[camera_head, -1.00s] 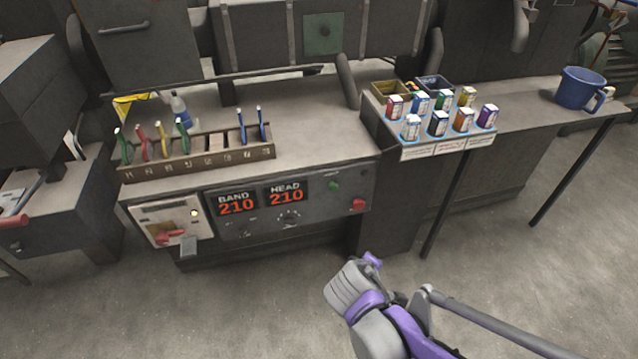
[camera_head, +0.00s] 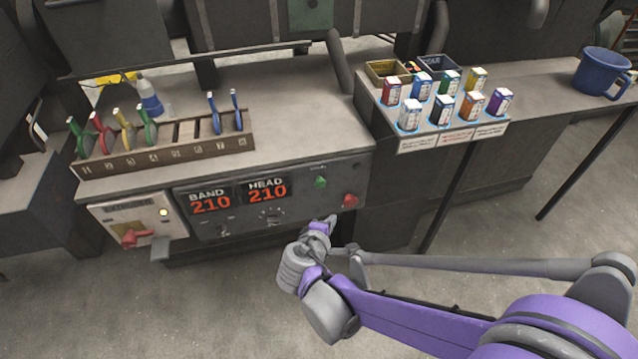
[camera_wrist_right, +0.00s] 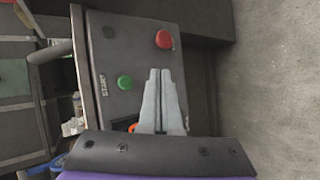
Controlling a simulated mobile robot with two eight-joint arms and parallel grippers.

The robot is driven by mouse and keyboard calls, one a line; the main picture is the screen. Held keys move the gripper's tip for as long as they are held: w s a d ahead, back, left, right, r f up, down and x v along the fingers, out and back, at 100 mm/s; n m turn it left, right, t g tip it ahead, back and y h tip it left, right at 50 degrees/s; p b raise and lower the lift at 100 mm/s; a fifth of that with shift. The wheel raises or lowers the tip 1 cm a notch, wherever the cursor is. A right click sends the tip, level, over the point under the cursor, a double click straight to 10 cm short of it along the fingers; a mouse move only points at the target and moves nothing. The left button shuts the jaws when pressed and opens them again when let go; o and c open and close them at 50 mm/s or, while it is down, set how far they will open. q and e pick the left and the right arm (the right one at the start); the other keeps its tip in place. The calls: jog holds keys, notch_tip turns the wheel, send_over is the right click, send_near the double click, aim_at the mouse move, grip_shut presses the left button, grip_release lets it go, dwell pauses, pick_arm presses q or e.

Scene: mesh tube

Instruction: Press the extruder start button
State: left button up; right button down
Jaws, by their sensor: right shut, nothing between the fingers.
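The green button (camera_head: 320,182) is on the right part of the machine's front panel (camera_head: 300,212). A red button (camera_head: 350,200) sits to its right and a little lower. My right gripper (camera_head: 331,222) is in front of the panel, below the two buttons. In the right wrist view the gripper (camera_wrist_right: 159,73) is shut and empty, its fingertips pointing between the green button (camera_wrist_right: 125,82), labelled START, and the red button (camera_wrist_right: 163,39). I cannot tell its exact distance from the panel. My left gripper is out of view.
Two displays (camera_head: 240,198) reading 210 and a switch box with a red handle (camera_head: 133,238) are left of the buttons. A numbered rack (camera_head: 165,155) stands on top. Several small boxes (camera_head: 443,108) and a blue mug (camera_head: 600,73) are at the right.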

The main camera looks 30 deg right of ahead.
jog(key=b, duration=0.1)
send_near(322, 186)
jog(key=w+d+f, duration=0.2)
jog(key=d+f, duration=0.2)
dwell(2.3)
jog(key=shift+w+d, duration=0.15)
jog(key=shift+w, duration=0.2)
jog(key=shift+w+d, duration=0.15)
jog(key=shift+w, duration=0.65)
dwell(0.8)
jog(key=shift+s, duration=0.15)
jog(key=shift+s+a, duration=0.25)
jog(key=shift+s, duration=0.8)
jog(key=shift+s+a+p, duration=0.15)
jog(key=shift+s+a, duration=0.05)
jog(key=shift+s, duration=0.6)
jog(key=shift+s+a+p, duration=0.15)
jog(key=shift+s+a, duration=0.05)
jog(key=shift+s, duration=0.65)
jog(key=shift+s+a+p, duration=0.15)
jog(key=shift+s+a, duration=0.05)
jog(key=shift+s, duration=0.6)
